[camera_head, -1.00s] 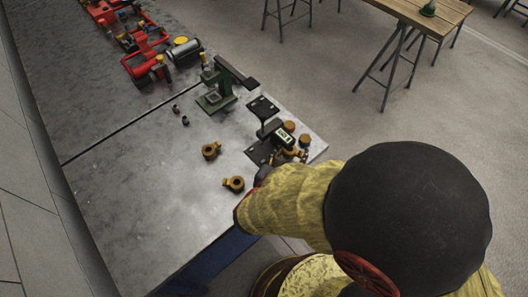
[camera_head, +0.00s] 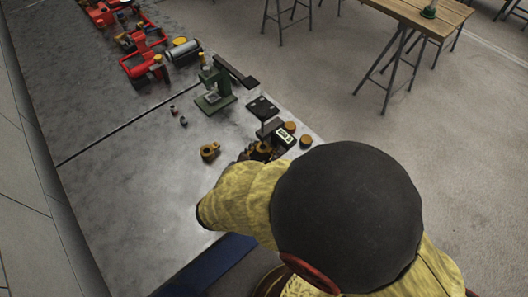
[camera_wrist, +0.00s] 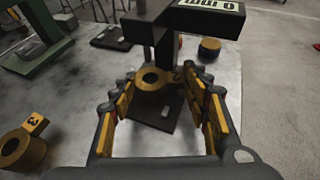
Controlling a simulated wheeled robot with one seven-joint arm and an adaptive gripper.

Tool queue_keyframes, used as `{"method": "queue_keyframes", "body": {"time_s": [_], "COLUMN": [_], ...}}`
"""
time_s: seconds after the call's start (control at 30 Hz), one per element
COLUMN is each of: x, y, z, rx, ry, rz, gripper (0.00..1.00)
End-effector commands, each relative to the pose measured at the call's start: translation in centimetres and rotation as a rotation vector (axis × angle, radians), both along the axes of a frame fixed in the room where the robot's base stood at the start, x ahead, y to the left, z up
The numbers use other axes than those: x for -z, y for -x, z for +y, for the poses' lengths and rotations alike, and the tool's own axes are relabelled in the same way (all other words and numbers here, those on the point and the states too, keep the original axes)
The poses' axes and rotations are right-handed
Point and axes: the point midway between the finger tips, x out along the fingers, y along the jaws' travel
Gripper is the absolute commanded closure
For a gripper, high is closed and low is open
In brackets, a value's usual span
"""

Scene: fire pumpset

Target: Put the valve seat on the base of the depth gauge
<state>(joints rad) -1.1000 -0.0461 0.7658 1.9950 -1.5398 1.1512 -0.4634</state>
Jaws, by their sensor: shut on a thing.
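The valve seat, a brass ring with a side tab (camera_wrist: 152,79), shows between the fingertips of my gripper (camera_wrist: 157,84) in the wrist view. My gripper is shut on it. The depth gauge, with its dark arm and display (camera_wrist: 208,8), stands just ahead. Its dark base plate (camera_wrist: 155,113) lies below and around the ring in that view; I cannot tell whether the ring touches it. In the head view the gauge display (camera_head: 285,136) shows, but my arm hides most of the base and gripper.
A second brass ring with a numbered tab (camera_wrist: 20,150) lies at left, also in the head view (camera_head: 209,151). Brass discs (camera_head: 291,127) stand beside the gauge. A green press (camera_head: 214,92) and small dark parts (camera_head: 182,121) are farther back.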

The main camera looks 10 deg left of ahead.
Motion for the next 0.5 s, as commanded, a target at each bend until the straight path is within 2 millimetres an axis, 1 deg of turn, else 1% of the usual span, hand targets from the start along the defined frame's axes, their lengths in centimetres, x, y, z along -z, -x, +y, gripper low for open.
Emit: {"method": "queue_keyframes", "body": {"time_s": [0.17,0.2,0.5], "x": [0.34,0.34,0.30], "y": [-0.01,0.01,0.01], "z": [-0.01,-0.03,-0.04], "rx": [0.000,0.000,0.000], "ry": [0.000,0.001,0.001], "rz": [-0.001,0.000,0.000], "gripper": [0.88,0.52,0.35]}}
